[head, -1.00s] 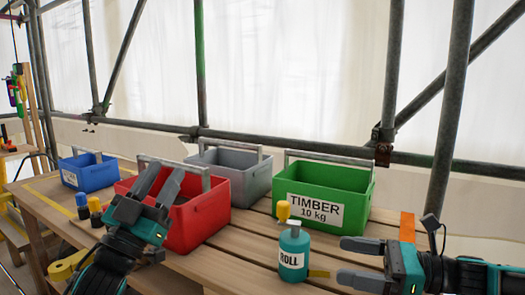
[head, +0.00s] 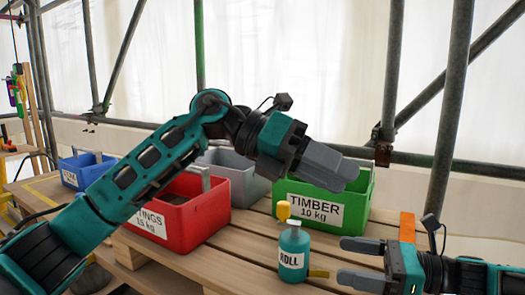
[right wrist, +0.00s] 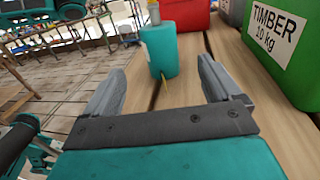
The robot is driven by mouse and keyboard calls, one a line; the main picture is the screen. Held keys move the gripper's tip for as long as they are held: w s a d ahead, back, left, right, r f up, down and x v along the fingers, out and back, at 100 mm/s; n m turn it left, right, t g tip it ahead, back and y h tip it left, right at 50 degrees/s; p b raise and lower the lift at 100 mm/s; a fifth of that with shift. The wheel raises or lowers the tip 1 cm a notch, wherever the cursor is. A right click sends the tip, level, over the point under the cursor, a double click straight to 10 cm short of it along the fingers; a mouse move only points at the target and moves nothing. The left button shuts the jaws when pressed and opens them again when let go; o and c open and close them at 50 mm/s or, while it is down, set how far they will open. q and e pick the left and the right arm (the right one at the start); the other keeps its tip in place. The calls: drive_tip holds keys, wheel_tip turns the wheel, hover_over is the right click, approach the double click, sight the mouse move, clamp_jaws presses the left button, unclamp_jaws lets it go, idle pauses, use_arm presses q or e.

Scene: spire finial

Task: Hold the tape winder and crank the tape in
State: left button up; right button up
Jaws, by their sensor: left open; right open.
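The tape winder is a teal bottle-like body marked ROLL (head: 293,254), upright on the plank table. My left gripper (head: 346,176) is raised in front of the green crate, above and right of the winder, empty.
A green TIMBER crate (head: 362,205) stands behind the winder. A red crate (head: 205,215), a grey crate (head: 243,180) and a blue crate (head: 68,173) stand to the left. An orange block (head: 407,226) is at the right. Scaffold poles stand behind.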

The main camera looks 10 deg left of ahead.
sight(285, 248)
drive_tip(key=shift+a, duration=0.25)
use_arm(q)
drive_tip(key=w+a+r+t+y, duration=0.1)
drive_tip(key=w+a+t+y, duration=0.3)
drive_tip(key=a+y, duration=0.5)
drive_tip(key=shift+w+a+m+y, duration=0.4)
drive_tip(key=shift+w+a, duration=0.2)
drive_tip(key=shift+w, duration=0.3)
use_arm(e)
drive_tip(key=x, duration=1.2)
drive_tip(key=shift+w+a, duration=0.1)
drive_tip(key=shift+a, duration=0.15)
use_arm(q)
drive_tip(key=shift+r, duration=0.1)
use_arm(e)
drive_tip(key=c, duration=1.2)
drive_tip(key=shift+o, duration=0.2)
